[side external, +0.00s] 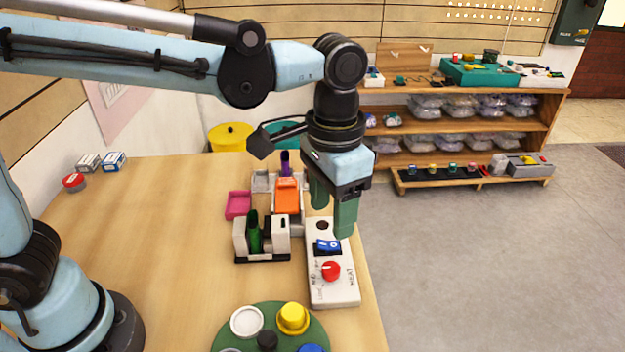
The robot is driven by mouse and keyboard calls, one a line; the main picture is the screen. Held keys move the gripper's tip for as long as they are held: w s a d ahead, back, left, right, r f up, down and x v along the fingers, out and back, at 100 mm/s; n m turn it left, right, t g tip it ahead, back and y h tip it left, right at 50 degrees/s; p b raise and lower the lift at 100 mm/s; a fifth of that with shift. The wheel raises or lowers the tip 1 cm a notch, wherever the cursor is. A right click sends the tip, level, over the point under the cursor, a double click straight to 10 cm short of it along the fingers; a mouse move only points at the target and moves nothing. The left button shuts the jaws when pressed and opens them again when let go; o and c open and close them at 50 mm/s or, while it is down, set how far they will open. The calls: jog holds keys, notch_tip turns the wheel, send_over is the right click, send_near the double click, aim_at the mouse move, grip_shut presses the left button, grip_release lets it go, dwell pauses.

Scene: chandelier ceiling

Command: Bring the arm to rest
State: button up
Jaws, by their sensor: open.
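My gripper (334,212) points down with its two green fingers apart and nothing visible between them. It hangs above the far part of a white control box (337,288) near the table's right edge. The box carries a blue rocker switch (327,247) and a red knob (331,271). The near finger overlaps the box in this view, so I cannot tell how high the fingertips are above it. My arm reaches in from the upper left.
The wooden table (160,250) is clear at left centre. A white holder (262,244), an orange piece (287,196) and a pink tray (238,205) stand left of my gripper. A green round tray (230,318) is at the front. A shelf (460,129) stands behind, on the floor.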

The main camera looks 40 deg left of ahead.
jog(key=s+a+f+n+t, duration=0.1)
jog(key=s+a+n+t, duration=0.1)
jog(key=a, duration=0.7)
jog(key=s+a+n+t, duration=0.2)
jog(key=a+t, duration=0.3)
jog(key=a, duration=0.5)
jog(key=shift+a+f+n, duration=0.2)
jog(key=shift+f+n, duration=0.1)
jog(key=shift+f, duration=0.1)
